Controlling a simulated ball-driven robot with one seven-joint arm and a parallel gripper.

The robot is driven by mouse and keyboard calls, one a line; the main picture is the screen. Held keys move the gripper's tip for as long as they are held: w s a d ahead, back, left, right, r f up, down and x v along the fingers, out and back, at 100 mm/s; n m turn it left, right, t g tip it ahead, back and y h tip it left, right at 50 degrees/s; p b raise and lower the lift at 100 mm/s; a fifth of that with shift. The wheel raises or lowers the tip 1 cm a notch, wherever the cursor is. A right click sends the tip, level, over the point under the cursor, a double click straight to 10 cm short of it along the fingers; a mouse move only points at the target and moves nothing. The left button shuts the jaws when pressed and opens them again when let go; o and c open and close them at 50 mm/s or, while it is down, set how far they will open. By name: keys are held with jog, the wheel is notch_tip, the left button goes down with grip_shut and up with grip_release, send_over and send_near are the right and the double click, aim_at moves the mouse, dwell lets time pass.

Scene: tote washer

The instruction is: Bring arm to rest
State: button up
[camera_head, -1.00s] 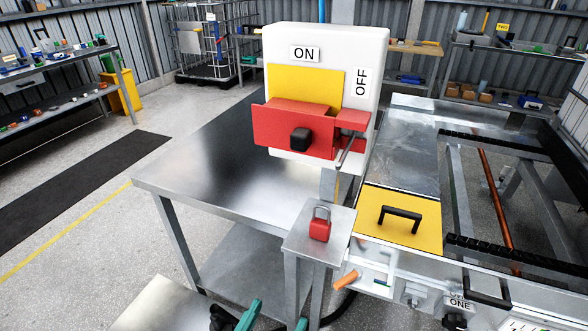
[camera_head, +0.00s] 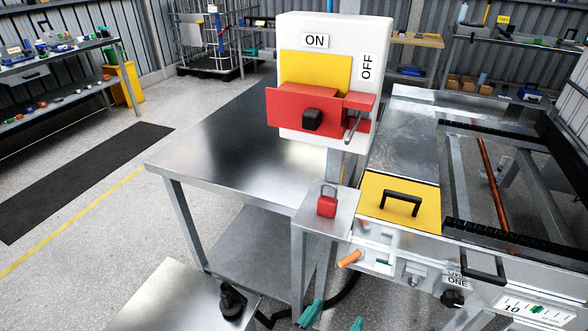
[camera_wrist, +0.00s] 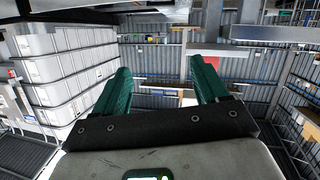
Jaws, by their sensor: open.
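My gripper (camera_head: 333,319) shows only as two green fingertips at the bottom edge of the head view, below the small metal stand. The fingers are apart, and nothing shows between them. In the wrist view my gripper (camera_wrist: 161,78) has both green fingers spread wide with an empty gap, pointing toward the corrugated wall and shelves. The rest of my arm is out of the head view. The fingers touch nothing that I can see.
A white switch box (camera_head: 372,28) with a red and yellow front stands behind a red padlock (camera_head: 327,206) on the small stand (camera_head: 312,220). A steel table (camera_head: 225,150) is left, the washer's yellow lid (camera_head: 375,205) right. White stacked totes (camera_wrist: 65,70) show in the wrist view.

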jog(key=s+d+f+g+y, duration=0.1)
jog(key=s+d+f+g, duration=0.25)
jog(key=d, duration=0.45)
jog(key=s+d+f+g, duration=0.2)
jog(key=d+f+g, duration=0.1)
jog(key=d+f, duration=0.3)
jog(key=s+d+f+n+g+y, duration=0.1)
jog(key=s+d+n+g+y, duration=0.1)
jog(key=s, duration=0.4)
jog(key=s+d+f+n+g+y+p, duration=0.1)
jog(key=s+d+f+n+g+y, duration=0.1)
jog(key=s, duration=0.5)
jog(key=d+g+y, duration=0.1)
jog(key=d+y, duration=0.1)
jog(key=shift+s+d+y, duration=0.25)
jog(key=shift+d+y, duration=0.05)
jog(key=shift+d, duration=0.1)
jog(key=shift+f, duration=0.1)
